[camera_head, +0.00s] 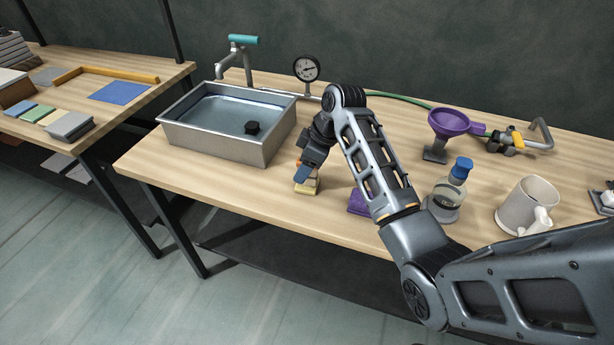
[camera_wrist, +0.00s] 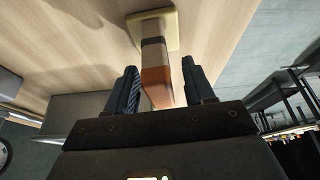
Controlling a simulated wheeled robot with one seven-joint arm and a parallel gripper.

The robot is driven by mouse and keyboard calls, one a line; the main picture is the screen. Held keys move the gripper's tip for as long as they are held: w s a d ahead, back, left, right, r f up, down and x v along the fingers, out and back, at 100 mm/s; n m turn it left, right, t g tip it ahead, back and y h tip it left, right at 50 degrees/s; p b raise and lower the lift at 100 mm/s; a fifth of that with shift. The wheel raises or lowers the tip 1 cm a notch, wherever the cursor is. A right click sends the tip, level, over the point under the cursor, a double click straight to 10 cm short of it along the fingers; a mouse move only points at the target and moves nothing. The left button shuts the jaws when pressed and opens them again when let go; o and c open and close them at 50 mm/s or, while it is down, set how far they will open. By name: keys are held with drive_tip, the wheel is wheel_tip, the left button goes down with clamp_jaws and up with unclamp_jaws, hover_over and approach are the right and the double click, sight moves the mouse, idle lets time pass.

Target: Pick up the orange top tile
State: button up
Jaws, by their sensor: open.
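The orange top tile (camera_wrist: 157,77) shows in the wrist view as an upright orange-brown block with a dark band across it. It stands over a pale yellow base piece (camera_wrist: 172,30). My gripper (camera_wrist: 159,68) is open, with one finger on each side of the orange tile and a visible gap on both sides. In the head view my gripper (camera_head: 304,176) points down at the small stack near the bench's front edge. The pale yellow base (camera_head: 307,188) shows below the fingers there. The tile is mostly hidden by the gripper in that view.
A metal sink (camera_head: 207,141) stands left of the stack. A purple block (camera_head: 358,203), a blue-capped bottle (camera_head: 447,192), a purple funnel (camera_head: 449,123) and a white mug (camera_head: 522,205) stand to the right. A second table (camera_head: 98,127) at left holds coloured tiles.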

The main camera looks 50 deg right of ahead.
drive_tip(key=shift+f, duration=0.2)
clamp_jaws()
idle(0.4)
drive_tip(key=shift+r, duration=0.15)
